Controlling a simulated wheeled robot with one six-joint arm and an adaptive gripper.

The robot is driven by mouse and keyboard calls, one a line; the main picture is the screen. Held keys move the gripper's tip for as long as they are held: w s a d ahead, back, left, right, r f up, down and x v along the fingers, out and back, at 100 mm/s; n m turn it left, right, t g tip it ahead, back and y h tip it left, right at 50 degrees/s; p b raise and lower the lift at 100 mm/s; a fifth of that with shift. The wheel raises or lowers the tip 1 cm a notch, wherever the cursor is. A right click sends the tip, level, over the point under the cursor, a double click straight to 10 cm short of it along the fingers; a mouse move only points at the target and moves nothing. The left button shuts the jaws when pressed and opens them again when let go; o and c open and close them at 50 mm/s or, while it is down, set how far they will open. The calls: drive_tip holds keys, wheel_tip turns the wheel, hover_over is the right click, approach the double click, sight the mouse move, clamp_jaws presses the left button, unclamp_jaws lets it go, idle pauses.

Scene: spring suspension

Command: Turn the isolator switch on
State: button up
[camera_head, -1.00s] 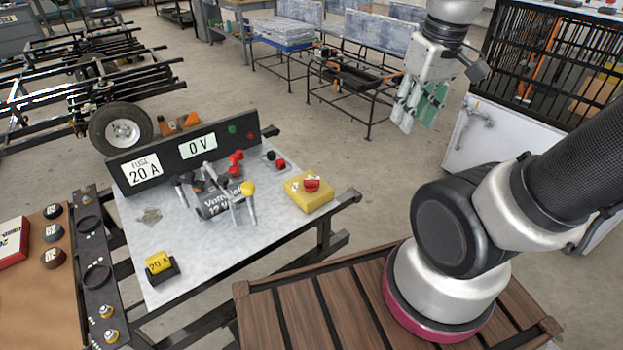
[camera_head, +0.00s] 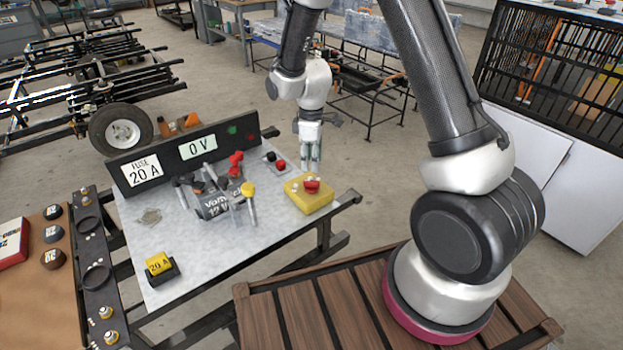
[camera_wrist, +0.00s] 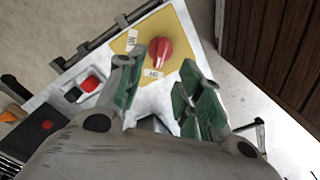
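The isolator switch is a red knob (camera_head: 312,185) on a yellow box (camera_head: 318,204) at the right end of the metal table. The wrist view shows the red knob (camera_wrist: 160,52) on its yellow plate (camera_wrist: 181,30), with two small white labels beside it. My gripper (camera_head: 310,160) points down just behind and above the box in the head view. In the wrist view its green-padded fingers (camera_wrist: 155,95) are spread apart with nothing between them, and the knob lies beyond the fingertips. The gripper appears apart from the knob.
A black panel (camera_head: 230,143) reading "0 V" and "FUSE 20 A" stands at the table's back. The table's front right (camera_head: 260,245) is clear.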

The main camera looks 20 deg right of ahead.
sight(311, 181)
wheel_tip(311, 181, down, 8)
drive_tip(key=shift+r, duration=0.15)
idle(0.3)
clamp_jaws()
